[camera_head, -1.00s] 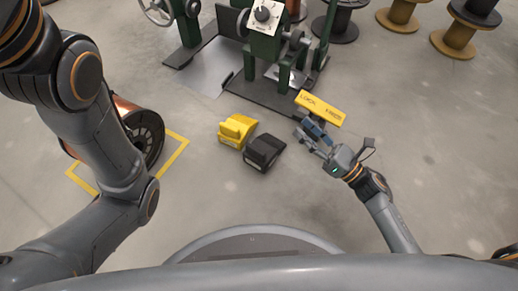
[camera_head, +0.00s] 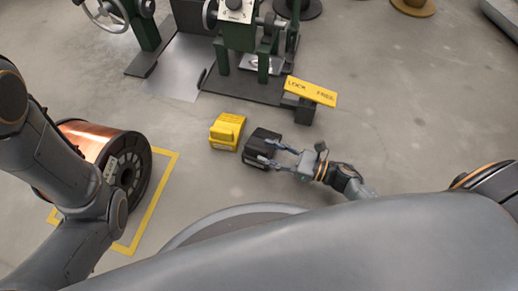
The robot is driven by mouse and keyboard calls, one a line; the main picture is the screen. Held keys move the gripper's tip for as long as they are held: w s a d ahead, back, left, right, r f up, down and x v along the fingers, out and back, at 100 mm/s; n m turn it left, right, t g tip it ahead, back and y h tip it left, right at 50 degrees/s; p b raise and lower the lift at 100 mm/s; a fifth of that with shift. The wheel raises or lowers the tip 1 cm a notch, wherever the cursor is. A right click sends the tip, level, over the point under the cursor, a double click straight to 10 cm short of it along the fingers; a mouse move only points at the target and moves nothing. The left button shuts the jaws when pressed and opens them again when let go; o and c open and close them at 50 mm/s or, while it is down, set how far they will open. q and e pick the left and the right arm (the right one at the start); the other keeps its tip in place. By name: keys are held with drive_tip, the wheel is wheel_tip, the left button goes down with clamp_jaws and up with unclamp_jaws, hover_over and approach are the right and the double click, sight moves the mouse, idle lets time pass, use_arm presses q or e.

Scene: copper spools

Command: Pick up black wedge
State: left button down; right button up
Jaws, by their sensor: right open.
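The black wedge (camera_head: 262,142) lies on the concrete floor near the middle of the head view. It sits just right of a yellow wedge (camera_head: 227,131), with a narrow gap between them. My right gripper (camera_head: 270,155) is open, and its fingers reach in from the right at the black wedge's right side. They overlap the wedge in this view, and I cannot tell whether they touch it. My left arm comes in at the left edge, but its gripper is out of view.
A copper spool (camera_head: 97,147) stands at the left within a yellow floor outline (camera_head: 155,200). The floor at the right is clear.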

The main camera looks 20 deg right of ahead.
sight(247, 147)
drive_tip(key=x, duration=0.3)
drive_tip(key=shift+b, duration=0.35)
drive_tip(key=b+x, duration=0.1)
drive_tip(key=x, duration=0.1)
drive_tip(key=b+x, duration=0.2)
drive_tip(key=shift+s+a+f, duration=0.15)
drive_tip(key=shift+a+f, duration=0.05)
drive_tip(key=shift+w+a+r, duration=0.15)
drive_tip(key=shift+w+a, duration=0.15)
drive_tip(key=shift+a, duration=0.05)
clamp_jaws()
